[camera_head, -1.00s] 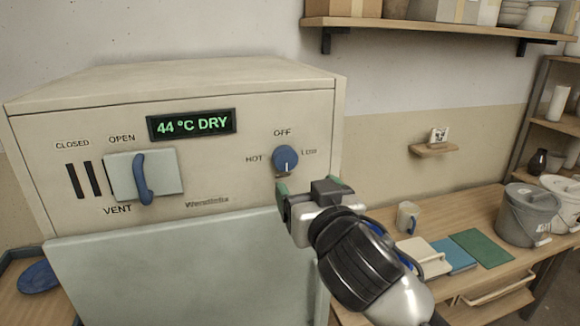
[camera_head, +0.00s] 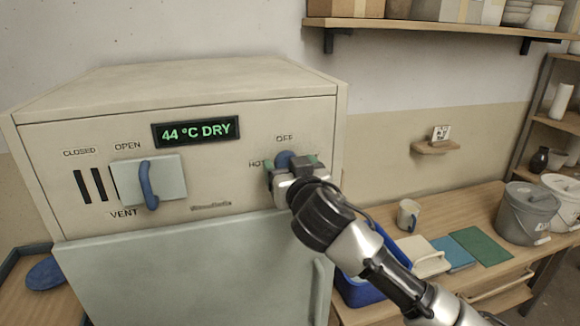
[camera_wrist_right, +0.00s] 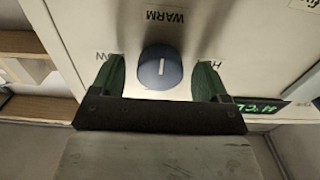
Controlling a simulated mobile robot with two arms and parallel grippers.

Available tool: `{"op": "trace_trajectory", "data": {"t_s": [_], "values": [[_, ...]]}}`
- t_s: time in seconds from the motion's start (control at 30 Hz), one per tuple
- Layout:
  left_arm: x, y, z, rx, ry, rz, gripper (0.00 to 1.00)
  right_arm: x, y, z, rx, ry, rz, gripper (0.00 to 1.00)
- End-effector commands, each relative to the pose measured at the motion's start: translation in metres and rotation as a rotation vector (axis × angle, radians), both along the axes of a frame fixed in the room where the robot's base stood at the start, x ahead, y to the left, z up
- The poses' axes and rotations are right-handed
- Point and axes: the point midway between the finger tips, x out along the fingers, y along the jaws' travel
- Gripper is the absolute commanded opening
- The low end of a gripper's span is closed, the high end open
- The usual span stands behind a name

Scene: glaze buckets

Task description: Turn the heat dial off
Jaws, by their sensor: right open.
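The blue round heat dial (camera_head: 283,159) is on the upper right of the cabinet's front (camera_head: 240,180), mostly behind my right gripper (camera_head: 292,167) in the head view. OFF shows above it and HOT at its left. In the right wrist view the dial (camera_wrist_right: 160,72) lies between the two green fingertips of my open right gripper (camera_wrist_right: 160,80), with a gap on each side. Its short white mark lies in line with the WARM label (camera_wrist_right: 163,16); which way it points is unclear. The display (camera_head: 196,132) reads 44 °C DRY. My left gripper is not in view.
A blue vent handle (camera_head: 149,186) is at the cabinet's left. The cabinet door (camera_head: 180,270) has a vertical handle (camera_head: 319,290). A blue crate (camera_head: 360,289), a mug (camera_head: 408,213) and grey bucket (camera_head: 528,213) stand on the bench at right.

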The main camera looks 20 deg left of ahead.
Motion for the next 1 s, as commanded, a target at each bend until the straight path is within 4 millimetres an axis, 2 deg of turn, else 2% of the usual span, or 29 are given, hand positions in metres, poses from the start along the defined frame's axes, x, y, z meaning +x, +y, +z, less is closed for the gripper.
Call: {"op": "trace_trajectory", "data": {"t_s": [0.1, 0.4, 0.43, 0.77, 1.0], "values": [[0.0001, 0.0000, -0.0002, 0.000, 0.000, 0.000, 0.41, -0.0001, 0.0000, 0.0000, 0.000, 0.000, 0.000, 0.74], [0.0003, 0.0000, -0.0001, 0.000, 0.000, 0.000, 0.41, -0.0002, -0.0002, 0.0000, 0.000, 0.000, 0.000, 0.28], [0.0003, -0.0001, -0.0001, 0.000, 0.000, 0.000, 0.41, -0.0002, -0.0002, -0.0001, 0.000, 0.000, 0.000, 0.26], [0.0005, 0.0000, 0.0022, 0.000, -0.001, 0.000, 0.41, -0.0002, -0.0002, 0.0003, -0.045, -0.029, 0.000, 0.26], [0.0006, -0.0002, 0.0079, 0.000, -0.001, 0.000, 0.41, -0.0002, -0.0002, 0.0005, -0.173, -0.115, 0.000, 0.26]]}}
